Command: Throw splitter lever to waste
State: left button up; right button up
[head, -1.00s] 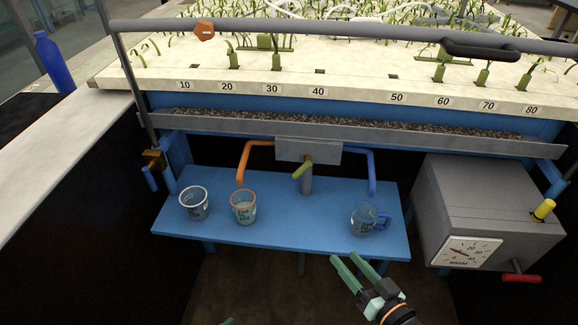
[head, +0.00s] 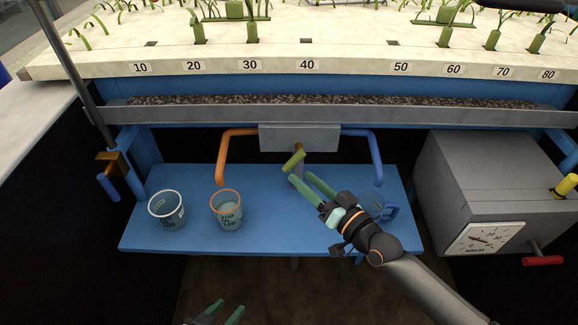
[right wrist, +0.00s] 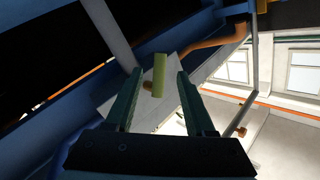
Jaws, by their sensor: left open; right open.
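The splitter lever (head: 293,161) is a short olive-green bar on a pivot below the grey splitter box (head: 299,137), tilted with its upper end to the right. An orange pipe (head: 223,160) leaves the box to the left and a blue pipe (head: 377,157) to the right. My right gripper (head: 303,180) is open, its green fingertips just in front of and below the lever. In the right wrist view the lever (right wrist: 160,76) stands between the spread fingers (right wrist: 157,92), with no clear contact. My left gripper (head: 226,310) is open and empty at the bottom edge, low in front of the bench.
The blue bench (head: 270,236) holds a white-rimmed cup (head: 167,212), an orange-rimmed beaker (head: 227,211) under the orange pipe, and a blue-handled jug (head: 373,203) partly behind my right gripper. A grey box with a dial (head: 484,238) stands at right.

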aim_at(289, 171)
jog(key=x, duration=0.6)
jog(key=shift+b, duration=0.4)
grip_shut()
